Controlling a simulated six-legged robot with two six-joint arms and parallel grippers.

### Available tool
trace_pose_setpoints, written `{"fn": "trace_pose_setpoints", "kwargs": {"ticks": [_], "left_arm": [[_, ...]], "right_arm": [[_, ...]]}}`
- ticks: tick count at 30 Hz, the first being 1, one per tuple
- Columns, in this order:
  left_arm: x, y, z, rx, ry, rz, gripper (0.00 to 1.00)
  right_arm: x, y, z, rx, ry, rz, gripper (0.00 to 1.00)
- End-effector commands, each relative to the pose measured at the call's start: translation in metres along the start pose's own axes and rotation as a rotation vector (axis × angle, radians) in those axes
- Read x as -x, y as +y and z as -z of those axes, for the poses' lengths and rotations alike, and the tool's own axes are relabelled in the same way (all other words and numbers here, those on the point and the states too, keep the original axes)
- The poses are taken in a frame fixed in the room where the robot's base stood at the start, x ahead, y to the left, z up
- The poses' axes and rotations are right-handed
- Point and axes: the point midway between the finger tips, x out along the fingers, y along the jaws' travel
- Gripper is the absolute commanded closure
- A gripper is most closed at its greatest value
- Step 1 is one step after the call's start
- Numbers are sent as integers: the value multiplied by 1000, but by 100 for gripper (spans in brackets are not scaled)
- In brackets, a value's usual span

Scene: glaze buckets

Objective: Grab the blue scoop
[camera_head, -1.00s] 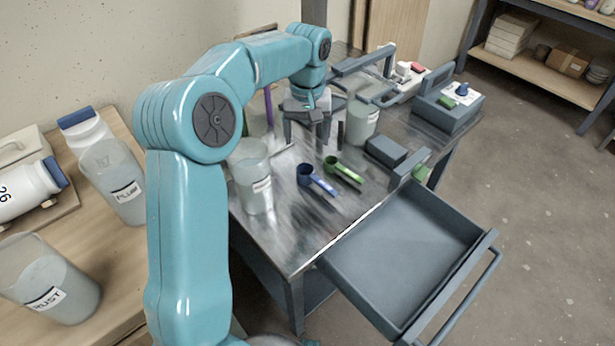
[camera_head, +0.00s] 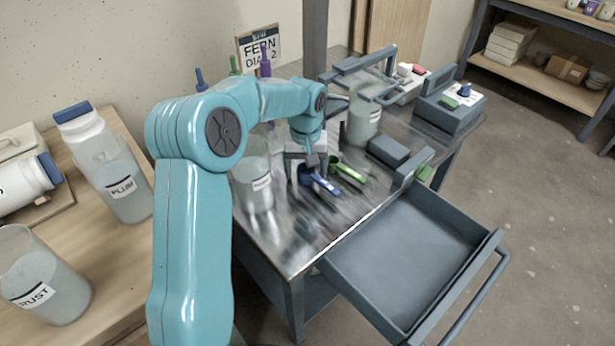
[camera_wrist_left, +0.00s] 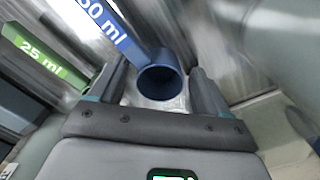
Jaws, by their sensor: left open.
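The blue scoop (camera_head: 323,184) lies on the metal table, with its round cup at the left and its handle reaching to the lower right. In the left wrist view, its blue cup (camera_wrist_left: 160,82) sits between the fingertips of my left gripper (camera_wrist_left: 160,88), with a gap to the finger on the right; its handle, marked "ml", runs to the upper left. In the head view, my left gripper (camera_head: 307,176) is open, pointing down over the cup and partly hiding it. I cannot see contact. My right gripper is not in view.
A green 25 ml scoop (camera_head: 347,171) lies just right of the blue one. A translucent container (camera_head: 254,185) stands left of the gripper, another (camera_head: 364,122) behind. An open, empty drawer (camera_head: 405,250) juts out at the front right.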

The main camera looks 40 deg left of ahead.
Motion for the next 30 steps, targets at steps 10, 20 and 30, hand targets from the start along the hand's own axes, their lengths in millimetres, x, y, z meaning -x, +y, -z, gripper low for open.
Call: {"fn": "trace_pose_setpoints", "kwargs": {"ticks": [10,20,30], "left_arm": [[0,0,0,0,-1,0,84],[8,0,0,0,0,0,84],[77,1,1,0,4,-2,84]], "right_arm": [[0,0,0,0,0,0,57],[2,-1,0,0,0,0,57],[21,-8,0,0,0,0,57]]}}
